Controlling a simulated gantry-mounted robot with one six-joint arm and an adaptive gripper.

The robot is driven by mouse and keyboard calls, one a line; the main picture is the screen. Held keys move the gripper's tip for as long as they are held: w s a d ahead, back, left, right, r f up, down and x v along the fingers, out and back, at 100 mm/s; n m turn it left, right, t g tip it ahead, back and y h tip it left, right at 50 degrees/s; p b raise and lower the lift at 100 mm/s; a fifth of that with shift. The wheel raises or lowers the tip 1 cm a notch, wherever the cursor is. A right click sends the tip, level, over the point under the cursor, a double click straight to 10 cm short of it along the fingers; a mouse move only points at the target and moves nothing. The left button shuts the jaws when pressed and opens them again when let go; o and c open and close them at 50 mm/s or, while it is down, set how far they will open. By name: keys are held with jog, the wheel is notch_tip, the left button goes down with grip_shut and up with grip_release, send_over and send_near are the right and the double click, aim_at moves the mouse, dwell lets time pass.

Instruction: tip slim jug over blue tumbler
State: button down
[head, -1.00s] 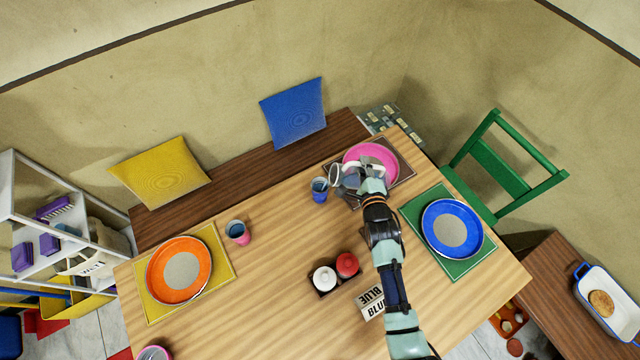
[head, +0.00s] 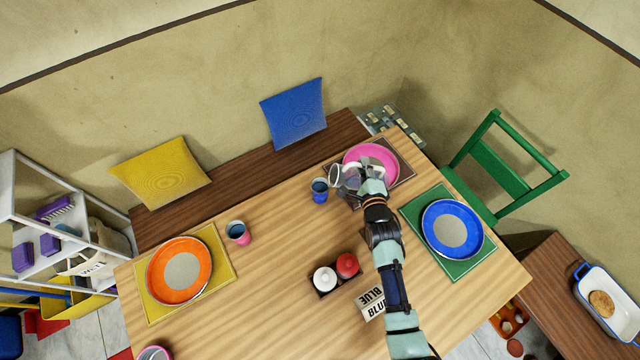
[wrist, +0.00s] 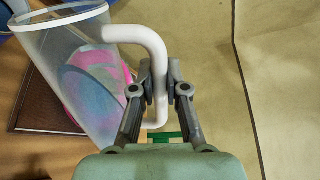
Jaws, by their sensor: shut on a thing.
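The slim jug is clear with a white rim and a white handle; it shows in the head view (head: 337,175) and large in the wrist view (wrist: 68,62). My gripper (wrist: 160,88) is shut on the jug's handle; it also shows in the head view (head: 366,183). The jug is tilted, with its mouth toward the left, near the blue tumbler. The blue tumbler (head: 319,191) stands upright on the table just left of the jug's mouth. I cannot tell whether anything is flowing from the jug. A small blue patch sits at the left edge of the wrist view.
A pink plate (head: 384,153) on a brown mat lies behind my gripper. A pink tumbler (head: 238,232) and an orange plate (head: 158,271) are to the left. Red and white bottles (head: 347,264) stand mid-table. A blue plate (head: 436,216) is to the right.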

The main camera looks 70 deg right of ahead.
aim_at(387, 179)
jog(key=f+b, duration=0.1)
jog(key=s+f+m+b, duration=0.1)
jog(key=shift+d+b, duration=0.25)
jog(key=shift+b, duration=0.1)
jog(key=shift+s+r, duration=0.1)
jog(key=shift+r, duration=0.4)
jog(key=shift+s+d+r+m+t+b, duration=0.25)
jog(key=shift+s+m+b, duration=0.1)
jog(key=shift+m+b, duration=0.2)
jog(key=shift+s+d+r+m+t+b, duration=0.1)
jog(key=shift+s+r+m+t+b, duration=0.1)
jog(key=shift+s+m+b, duration=0.25)
jog(key=s+m+b, duration=0.1)
jog(key=m+b, duration=0.1)
jog(key=s+d+f+m+t+b, duration=0.1)
jog(key=s+m+b, duration=0.1)
jog(key=m, duration=0.1)
jog(key=s+d+f+m+b, duration=0.1)
jog(key=s+m+b, duration=0.1)
jog(key=shift+s+d+f+t+b, duration=0.1)
jog(key=shift+d+f+t+b, duration=0.1)
jog(key=shift+t+b, duration=0.1)
jog(key=shift+s+d+f+m+h+b, duration=0.1)
jog(key=shift+s+f+m+h+b, duration=0.2)
jog(key=shift+m, duration=0.35)
jog(key=shift+s+d+f+m+h+b, duration=0.1)
jog(key=shift+f+m+b, duration=0.25)
jog(key=shift+m, duration=0.3)
notch_tip(387, 179, up, 6)
jog(key=p, duration=0.6)
